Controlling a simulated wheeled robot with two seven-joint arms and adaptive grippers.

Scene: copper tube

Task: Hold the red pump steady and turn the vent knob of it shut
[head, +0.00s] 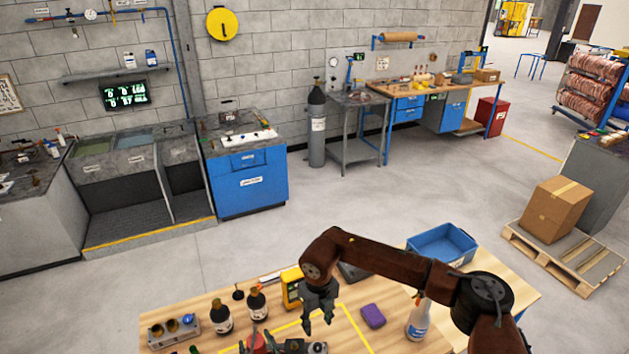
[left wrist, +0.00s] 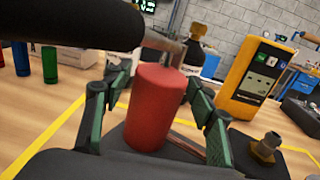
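The red pump's upright red cylinder (left wrist: 155,110) stands in the middle of the left wrist view. Its red top (head: 257,344) shows at the bottom edge of the head view, where most of the pump is cut off. My left gripper (left wrist: 158,90) has one green-padded finger on each side of the red cylinder, and the fingertips appear to meet its sides. A brass fitting (left wrist: 267,146), which looks like the vent knob, stands on a dark base right of the cylinder. My right gripper (head: 319,319) hangs above the table, pointing down, fingers apart and empty.
Dark bottles (head: 221,316), a yellow meter (head: 291,287) and a holder (head: 173,334) stand behind and left on the wooden table. A purple sponge (head: 373,316), spray bottle (head: 418,320) and blue bin (head: 442,245) are right. A dark rounded bar (left wrist: 70,36) crosses the wrist view's upper left.

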